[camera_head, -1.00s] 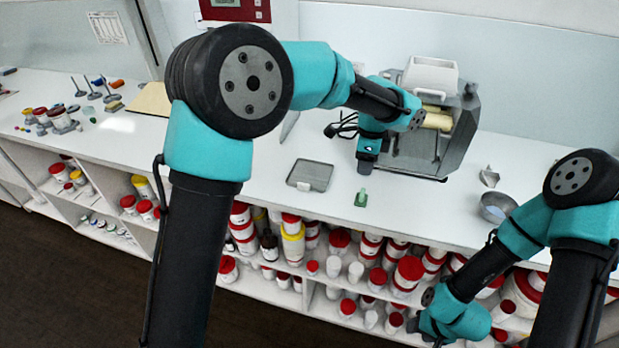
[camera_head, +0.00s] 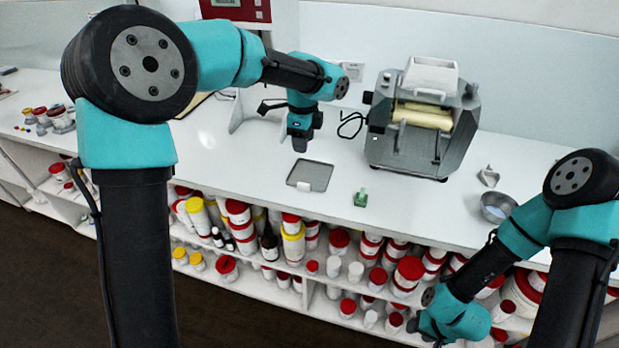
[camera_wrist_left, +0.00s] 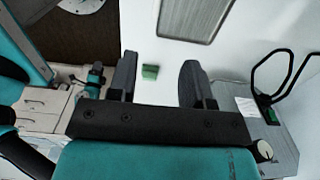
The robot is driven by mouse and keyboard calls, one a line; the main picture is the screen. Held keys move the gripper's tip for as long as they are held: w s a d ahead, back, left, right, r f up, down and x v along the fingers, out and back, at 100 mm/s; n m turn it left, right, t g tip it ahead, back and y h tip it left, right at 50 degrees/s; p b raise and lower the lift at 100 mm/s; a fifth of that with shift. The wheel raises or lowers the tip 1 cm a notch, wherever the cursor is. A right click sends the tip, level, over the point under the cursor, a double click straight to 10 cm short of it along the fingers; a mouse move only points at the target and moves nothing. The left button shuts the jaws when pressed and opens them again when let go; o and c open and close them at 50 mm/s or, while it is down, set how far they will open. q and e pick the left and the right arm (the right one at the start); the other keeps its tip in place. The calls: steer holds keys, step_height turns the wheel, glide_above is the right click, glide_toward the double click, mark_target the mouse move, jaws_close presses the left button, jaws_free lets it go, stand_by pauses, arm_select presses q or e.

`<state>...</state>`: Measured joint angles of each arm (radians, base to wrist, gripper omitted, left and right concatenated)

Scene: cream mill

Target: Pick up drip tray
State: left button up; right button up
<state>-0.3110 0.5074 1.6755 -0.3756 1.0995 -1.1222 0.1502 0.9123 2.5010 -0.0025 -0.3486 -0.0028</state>
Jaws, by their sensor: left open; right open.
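The drip tray (camera_head: 310,175) is a flat, shallow grey rectangle with a thin rim, lying on the white bench left of the mill. Part of it shows at the top edge of the left wrist view (camera_wrist_left: 195,16). My left gripper (camera_head: 299,146) points down above the bench, just behind and slightly left of the tray. Its two dark fingers stand apart and empty in the left wrist view (camera_wrist_left: 157,82). My right gripper (camera_head: 413,325) is low at the front, by the shelves; its fingers are hardly visible. The tray is not held.
The grey mill (camera_head: 425,125) with cream rollers and a white hopper stands right of the tray, its black cable (camera_head: 351,124) beside it. A small green object (camera_head: 361,198) lies right of the tray. A metal bowl (camera_head: 497,207) and scoop (camera_head: 489,176) stand further right.

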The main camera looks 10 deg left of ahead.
arm_select(q)
glide_toward(304, 184)
steer(key=f, duration=0.5)
steer(key=shift+w+a+f, duration=0.1)
steer(key=shift+w, duration=0.25)
steer(key=shift+f, duration=0.1)
steer(key=shift+s+f, duration=0.2)
steer(key=shift+f, duration=2.35)
steer(key=shift+c, duration=0.3)
jaws_close()
